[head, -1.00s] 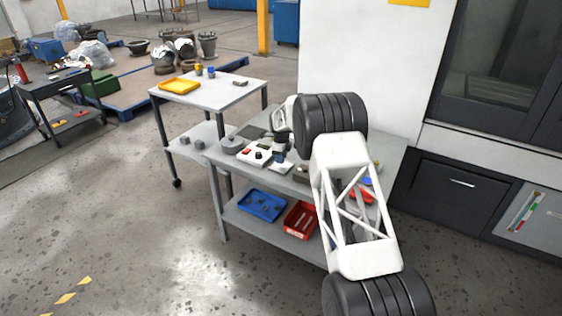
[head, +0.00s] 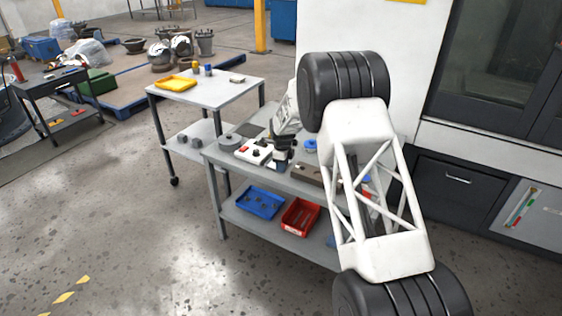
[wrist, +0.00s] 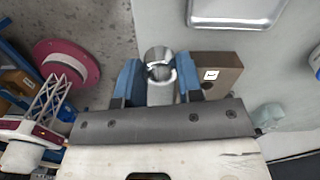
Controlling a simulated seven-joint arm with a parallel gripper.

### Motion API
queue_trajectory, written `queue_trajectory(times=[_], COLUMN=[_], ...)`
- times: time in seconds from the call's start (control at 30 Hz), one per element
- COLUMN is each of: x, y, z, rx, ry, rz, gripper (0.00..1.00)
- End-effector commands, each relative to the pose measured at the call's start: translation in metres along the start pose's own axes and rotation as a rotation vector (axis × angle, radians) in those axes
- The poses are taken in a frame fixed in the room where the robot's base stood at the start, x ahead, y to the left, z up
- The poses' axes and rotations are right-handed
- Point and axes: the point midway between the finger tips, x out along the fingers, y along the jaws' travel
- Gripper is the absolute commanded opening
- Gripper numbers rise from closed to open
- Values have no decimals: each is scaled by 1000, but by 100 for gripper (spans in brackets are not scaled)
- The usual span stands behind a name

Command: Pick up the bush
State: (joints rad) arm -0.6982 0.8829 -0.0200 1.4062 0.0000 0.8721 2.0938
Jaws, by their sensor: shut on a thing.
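The bush is a shiny metal cylinder with a rounded top (wrist: 158,62), seen in the wrist view between the two blue fingers of my gripper (wrist: 160,78). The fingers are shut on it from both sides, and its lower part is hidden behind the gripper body. The bush cannot be made out there. I cannot tell whether it is clear of the bench surface.
A brown block with a white label (wrist: 214,74) is close to the right finger. A blue bin (head: 260,202) and a red bin (head: 300,217) sit on the lower shelf. A second cart (head: 215,92) with a yellow tray (head: 175,83) stands behind.

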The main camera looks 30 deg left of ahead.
Motion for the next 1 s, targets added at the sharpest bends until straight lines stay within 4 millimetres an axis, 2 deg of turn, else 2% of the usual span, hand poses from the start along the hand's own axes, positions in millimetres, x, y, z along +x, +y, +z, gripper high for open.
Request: queue_trajectory(times=[0.3, 0.5, 1.0], x=[-4, -5, -6], y=[32, 44, 51], z=[-18, -25, -28], rx=[0, 0, 0], ry=[1, 0, 0], rz=[1, 0, 0], gripper=[9, 9, 9])
